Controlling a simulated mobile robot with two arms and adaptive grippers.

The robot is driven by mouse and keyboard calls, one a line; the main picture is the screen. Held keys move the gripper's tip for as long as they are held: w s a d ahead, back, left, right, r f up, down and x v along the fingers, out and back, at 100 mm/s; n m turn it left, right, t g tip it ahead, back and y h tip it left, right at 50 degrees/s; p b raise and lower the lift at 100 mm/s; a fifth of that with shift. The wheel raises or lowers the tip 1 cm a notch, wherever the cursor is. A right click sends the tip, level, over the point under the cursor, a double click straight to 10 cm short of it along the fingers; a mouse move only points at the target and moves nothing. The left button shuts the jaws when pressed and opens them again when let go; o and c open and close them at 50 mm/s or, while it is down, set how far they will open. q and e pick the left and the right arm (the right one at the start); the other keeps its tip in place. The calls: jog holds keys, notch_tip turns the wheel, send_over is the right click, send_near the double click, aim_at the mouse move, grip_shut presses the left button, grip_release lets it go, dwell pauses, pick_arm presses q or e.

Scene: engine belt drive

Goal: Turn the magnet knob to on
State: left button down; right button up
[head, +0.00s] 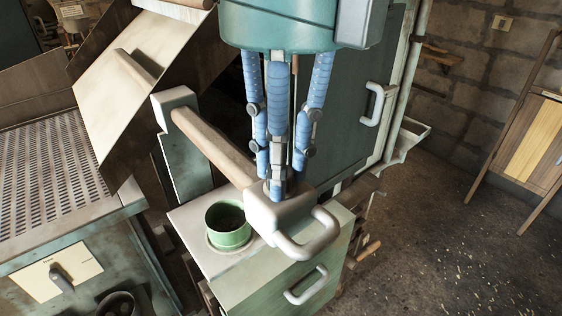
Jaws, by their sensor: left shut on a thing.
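A dark grey knob (61,279) sits on a cream plate (87,266) on the front of the green cabinet at lower left. Its lever slants from upper left to lower right. Small lettering on the plate is too small to read. My left gripper (278,190), with blue jointed fingers, comes down from the top middle. It is shut on the grey end block (263,212) of a wooden bar (213,147), well to the right of the knob and apart from it. My right gripper is not in view.
A grey loop handle (312,240) sticks out from the end block. A green cup (228,226) stands on a pale cabinet top just left of it. A perforated grey deck (50,180) lies above the knob's cabinet.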

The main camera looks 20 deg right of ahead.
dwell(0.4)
pick_arm(q)
jog(key=c, duration=1.5)
grip_release()
jog(key=shift+s, duration=0.1)
jog(key=shift+d+r, duration=0.1)
jog(key=shift+r, duration=3.7)
